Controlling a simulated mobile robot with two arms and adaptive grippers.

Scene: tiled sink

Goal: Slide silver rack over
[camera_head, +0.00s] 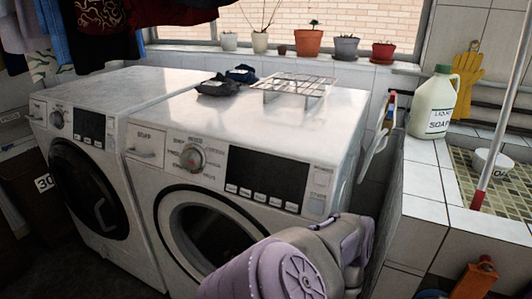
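The silver wire rack (298,82) stands on short legs on the white top of the right washing machine (320,110), near its back edge under the window. Nothing of mine touches it. A purple part of my arm shows at the bottom middle, in front of the right machine and well below the rack. No fingertips of either gripper show in this view.
Several potted plants (308,42) line the windowsill behind. A soap jug (433,104) stands on the tiled ledge at right. The machine top in front of the rack is clear.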

